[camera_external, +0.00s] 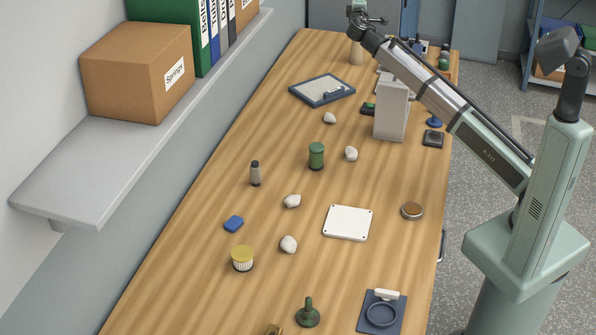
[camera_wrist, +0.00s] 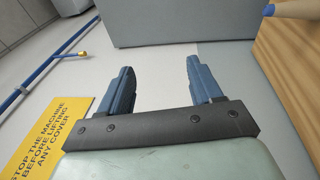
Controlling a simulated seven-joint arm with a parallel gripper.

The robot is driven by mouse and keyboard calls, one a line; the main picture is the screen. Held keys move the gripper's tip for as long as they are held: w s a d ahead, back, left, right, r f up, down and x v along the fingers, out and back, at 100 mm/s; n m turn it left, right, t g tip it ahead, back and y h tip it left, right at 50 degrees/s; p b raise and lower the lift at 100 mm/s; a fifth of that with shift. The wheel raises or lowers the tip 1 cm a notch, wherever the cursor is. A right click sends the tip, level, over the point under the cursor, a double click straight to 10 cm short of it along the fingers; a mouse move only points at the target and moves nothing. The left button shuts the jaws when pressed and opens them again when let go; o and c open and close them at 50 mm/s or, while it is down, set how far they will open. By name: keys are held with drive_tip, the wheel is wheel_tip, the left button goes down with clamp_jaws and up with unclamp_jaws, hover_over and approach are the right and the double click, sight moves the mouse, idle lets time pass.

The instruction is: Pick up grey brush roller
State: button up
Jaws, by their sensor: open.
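A small upright grey cylinder with a dark top (camera_external: 255,174) stands on the left half of the table in the external view. It may be the grey brush roller, but it is too small to be sure. My gripper (camera_wrist: 160,75) is open and empty in the wrist view, with its two blue fingers wide apart. In the external view my arm reaches over the far end of the table, and my gripper is small at the top edge, far from the grey cylinder. The wrist view does not show the cylinder.
The wooden table (camera_external: 215,225) also holds a green spool (camera_external: 316,156), pale stones (camera_external: 292,201), a blue block (camera_external: 234,223), a yellow-topped jar (camera_external: 242,258) and a white plate (camera_external: 348,223). A tall grey box (camera_external: 391,110) stands below my arm. A wall shelf (camera_external: 150,150) overhangs at left.

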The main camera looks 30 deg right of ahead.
drive_tip(key=s+a+f+g+y, duration=0.1)
drive_tip(key=a+f+g+y, duration=0.3)
drive_tip(key=a, duration=0.7)
drive_tip(key=s+a+f+g+y, duration=0.1)
drive_tip(key=s+a+f, duration=0.1)
drive_tip(key=a+f, duration=0.65)
drive_tip(key=n+g+y, duration=0.6)
drive_tip(key=g+y, duration=0.1)
drive_tip(key=g, duration=0.4)
hover_over(255, 161)
wheel_tip(255, 161, down, 13)
drive_tip(key=shift+r, duration=0.1)
wheel_tip(255, 161, down, 9)
drive_tip(key=shift+r, duration=0.15)
drive_tip(key=shift+s+a+f, duration=0.1)
drive_tip(key=shift+s+f, duration=0.1)
drive_tip(key=shift+f, duration=1.1)
drive_tip(key=shift+s+a+f, duration=0.1)
drive_tip(key=shift+s+f, duration=0.05)
drive_tip(key=shift+f, duration=1.1)
